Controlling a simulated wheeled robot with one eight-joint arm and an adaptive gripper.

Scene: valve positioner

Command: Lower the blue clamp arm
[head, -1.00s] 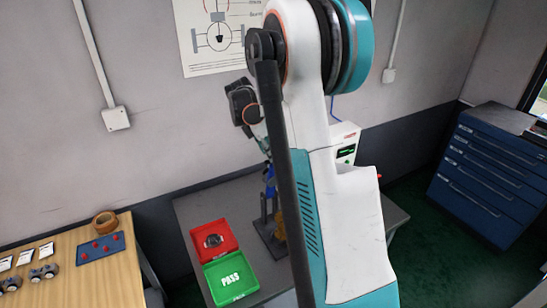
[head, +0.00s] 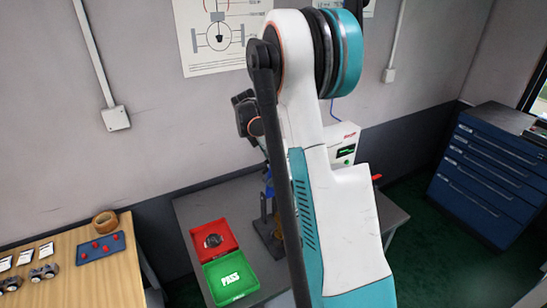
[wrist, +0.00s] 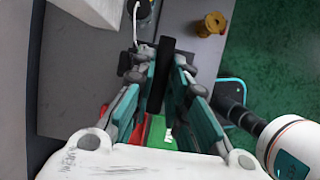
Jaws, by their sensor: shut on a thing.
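The blue clamp arm (head: 268,184) shows in the head view as a small blue piece above a dark stand on the grey bench, partly hidden behind my arm. In the wrist view my gripper (wrist: 164,62) has its two teal-padded fingers on either side of a dark bar (wrist: 168,72). The bar looks like the grip of the clamp arm, and the fingers are shut on it. In the head view my gripper is mostly hidden behind my own arm. Contact at the fingertips is hard to see.
A red tray (head: 210,228) with a round dark part and a green PASS tray (head: 231,279) lie left of the stand. A white box with a green display (head: 345,150) stands behind. A brass-coloured spool (wrist: 207,25) sits on the bench in the wrist view.

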